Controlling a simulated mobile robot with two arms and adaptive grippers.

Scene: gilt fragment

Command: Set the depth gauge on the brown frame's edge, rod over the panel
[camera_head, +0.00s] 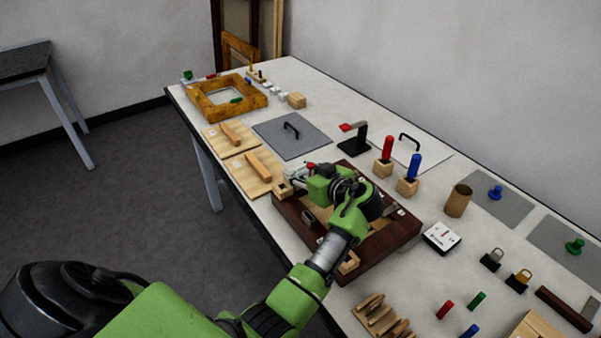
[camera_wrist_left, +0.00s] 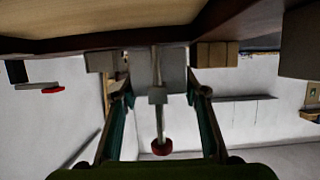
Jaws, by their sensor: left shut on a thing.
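The dark brown frame (camera_head: 398,240) lies on the long white table, its middle partly hidden by my left arm. A strip of lighter panel (camera_head: 375,247) shows inside it. My left gripper (camera_head: 305,174) is over the frame's far left corner, shut on the depth gauge. In the left wrist view the gauge (camera_wrist_left: 158,72) is a grey block with a thin rod and a red end, between the two fingers (camera_wrist_left: 158,105). The brown frame (camera_wrist_left: 115,42) spans the top of that view, close to the block. Whether they touch cannot be told. My right gripper is not in view.
Small blocks sit around the frame's edges, one wooden (camera_head: 349,263). A black stand with a red tip (camera_head: 353,140) and red and blue handles in wooden blocks (camera_head: 408,185) stand behind. A white box (camera_head: 441,238) is right of the frame. An ochre frame (camera_head: 228,110) lies far left.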

